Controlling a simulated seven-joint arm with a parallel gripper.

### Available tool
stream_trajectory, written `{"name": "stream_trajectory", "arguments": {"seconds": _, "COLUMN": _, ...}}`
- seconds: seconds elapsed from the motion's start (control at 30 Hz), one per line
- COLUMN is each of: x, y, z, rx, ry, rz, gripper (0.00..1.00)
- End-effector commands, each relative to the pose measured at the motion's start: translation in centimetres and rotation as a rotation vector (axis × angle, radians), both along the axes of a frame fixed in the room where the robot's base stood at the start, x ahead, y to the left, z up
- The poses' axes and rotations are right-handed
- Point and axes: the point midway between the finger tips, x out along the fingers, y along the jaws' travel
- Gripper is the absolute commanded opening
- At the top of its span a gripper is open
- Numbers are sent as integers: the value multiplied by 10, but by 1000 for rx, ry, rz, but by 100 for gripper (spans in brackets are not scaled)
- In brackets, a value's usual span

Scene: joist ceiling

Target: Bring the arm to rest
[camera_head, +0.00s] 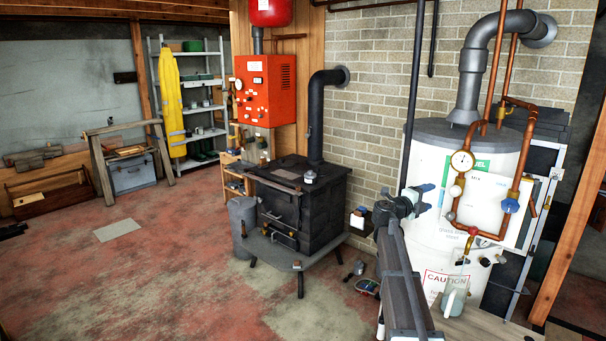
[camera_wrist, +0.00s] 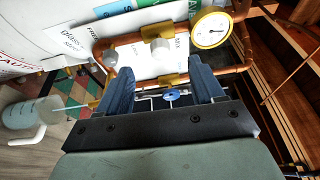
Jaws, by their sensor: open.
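My arm (camera_head: 402,275) rises from the bottom of the head view, in front of the brick wall and left of the white water heater. My gripper (camera_head: 425,198) is at its top, with blue-grey fingers pointing right toward the heater. In the wrist view my gripper (camera_wrist: 160,78) has its two fingers spread apart, and nothing is clamped between them. A small blue handwheel (camera_wrist: 172,95) shows in the gap between the fingers. I cannot tell its exact distance from them.
The water heater (camera_head: 432,236) carries copper pipes, a round gauge (camera_head: 462,161) and a blue valve handle (camera_head: 510,206). The gauge (camera_wrist: 210,30) also shows in the wrist view. A jug (camera_head: 454,302) stands below. A black stove (camera_head: 297,207) is left; open floor (camera_head: 190,270) lies beyond.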

Motion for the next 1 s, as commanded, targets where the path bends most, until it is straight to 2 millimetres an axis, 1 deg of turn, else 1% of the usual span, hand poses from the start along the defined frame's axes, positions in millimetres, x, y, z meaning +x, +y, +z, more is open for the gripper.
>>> {"name": "stream_trajectory", "arguments": {"seconds": 0.17, "x": 39, "y": 27, "z": 15, "rx": -81, "ry": -10, "rz": 233, "gripper": 67}}
{"name": "stream_trajectory", "arguments": {"seconds": 0.2, "x": 47, "y": 36, "z": 19, "rx": -113, "ry": -7, "rz": 296, "gripper": 67}}
{"name": "stream_trajectory", "arguments": {"seconds": 0.27, "x": 58, "y": 50, "z": 24, "rx": -163, "ry": 6, "rz": 387, "gripper": 67}}
{"name": "stream_trajectory", "arguments": {"seconds": 0.3, "x": 64, "y": 61, "z": 27, "rx": -198, "ry": 18, "rz": 448, "gripper": 67}}
{"name": "stream_trajectory", "arguments": {"seconds": 0.37, "x": 72, "y": 78, "z": 30, "rx": -251, "ry": 42, "rz": 540, "gripper": 67}}
{"name": "stream_trajectory", "arguments": {"seconds": 0.4, "x": 76, "y": 90, "z": 30, "rx": -286, "ry": 62, "rz": 600, "gripper": 67}}
{"name": "stream_trajectory", "arguments": {"seconds": 0.47, "x": 79, "y": 108, "z": 29, "rx": -338, "ry": 97, "rz": 691, "gripper": 67}}
{"name": "stream_trajectory", "arguments": {"seconds": 0.6, "x": 77, "y": 153, "z": 16, "rx": -452, "ry": 209, "rz": 898, "gripper": 67}}
{"name": "stream_trajectory", "arguments": {"seconds": 0.67, "x": 73, "y": 171, "z": 3, "rx": -496, "ry": 271, "rz": 986, "gripper": 67}}
{"name": "stream_trajectory", "arguments": {"seconds": 0.7, "x": 69, "y": 182, "z": -10, "rx": -519, "ry": 319, "rz": 1044, "gripper": 67}}
{"name": "stream_trajectory", "arguments": {"seconds": 0.77, "x": 60, "y": 199, "z": -35, "rx": -550, "ry": 400, "rz": 1132, "gripper": 67}}
{"name": "stream_trajectory", "arguments": {"seconds": 0.8, "x": 53, "y": 208, "z": -54, "rx": -565, "ry": 459, "rz": 1189, "gripper": 67}}
{"name": "stream_trajectory", "arguments": {"seconds": 0.87, "x": 40, "y": 221, "z": -88, "rx": -580, "ry": 554, "rz": 1275, "gripper": 67}}
{"name": "stream_trajectory", "arguments": {"seconds": 0.9, "x": 30, "y": 229, "z": -109, "rx": -586, "ry": 616, "rz": 1325, "gripper": 67}}
{"name": "stream_trajectory", "arguments": {"seconds": 0.97, "x": 15, "y": 238, "z": -143, "rx": -589, "ry": 708, "rz": 1395, "gripper": 67}}
{"name": "stream_trajectory", "arguments": {"seconds": 1.0, "x": 4, "y": 243, "z": -164, "rx": -586, "ry": 767, "rz": 1439, "gripper": 67}}
